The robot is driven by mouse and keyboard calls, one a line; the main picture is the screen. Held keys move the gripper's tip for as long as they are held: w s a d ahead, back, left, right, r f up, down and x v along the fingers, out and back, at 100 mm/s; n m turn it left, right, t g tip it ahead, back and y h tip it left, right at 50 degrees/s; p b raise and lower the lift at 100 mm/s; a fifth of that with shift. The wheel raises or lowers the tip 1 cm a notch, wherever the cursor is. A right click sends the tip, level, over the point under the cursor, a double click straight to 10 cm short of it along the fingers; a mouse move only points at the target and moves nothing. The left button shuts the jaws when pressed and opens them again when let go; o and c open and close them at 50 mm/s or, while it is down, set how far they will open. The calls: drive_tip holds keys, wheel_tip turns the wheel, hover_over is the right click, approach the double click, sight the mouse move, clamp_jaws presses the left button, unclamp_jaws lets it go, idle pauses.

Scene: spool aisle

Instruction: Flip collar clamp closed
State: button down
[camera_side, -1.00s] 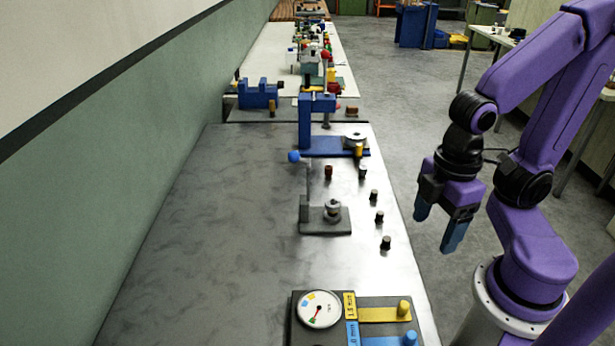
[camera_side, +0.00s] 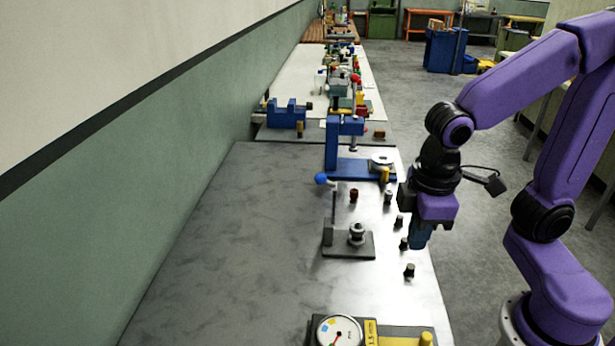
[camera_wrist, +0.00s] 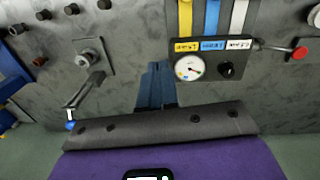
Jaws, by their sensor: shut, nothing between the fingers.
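The collar clamp has a flat grey base (camera_side: 347,250) with a round collar (camera_side: 357,233) on its right part. Its lever stands upright at the left of the base and ends in a blue ball (camera_side: 321,179). In the wrist view the clamp's base (camera_wrist: 94,48) is at the upper left, and its blue ball (camera_wrist: 70,126) is nearer the camera. My gripper (camera_side: 418,240) is above the table's right edge, to the right of the clamp and apart from it. In the wrist view its blue fingers (camera_wrist: 157,80) are together and hold nothing.
Several dark pegs (camera_side: 409,271) stand between the clamp and the table's right edge. A blue stand (camera_side: 345,165) is behind the clamp. A dial gauge (camera_side: 339,331) with coloured strips is in front. The table left of the clamp is clear.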

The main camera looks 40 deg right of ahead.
drive_tip(key=w+a+r+m+h, duration=0.1)
drive_tip(key=w+m, duration=0.4)
drive_tip(key=w, duration=0.5)
drive_tip(key=w+a+r+m+h, duration=0.1)
drive_tip(key=w+a+m+h, duration=0.2)
drive_tip(key=w+m, duration=0.3)
drive_tip(key=w+a+r+m+h, duration=0.2)
drive_tip(key=w+m, duration=0.3)
drive_tip(key=w, duration=1)
drive_tip(key=shift+w+a+m+t+h, duration=0.2)
drive_tip(key=shift+a+m+t+h, duration=0.15)
drive_tip(key=shift+a, duration=0.55)
drive_tip(key=d+f, duration=0.8)
drive_tip(key=d, duration=0.1)
drive_tip(key=shift+s+d, duration=0.25)
drive_tip(key=shift+s, duration=0.05)
drive_tip(key=shift+s+d+r, duration=0.1)
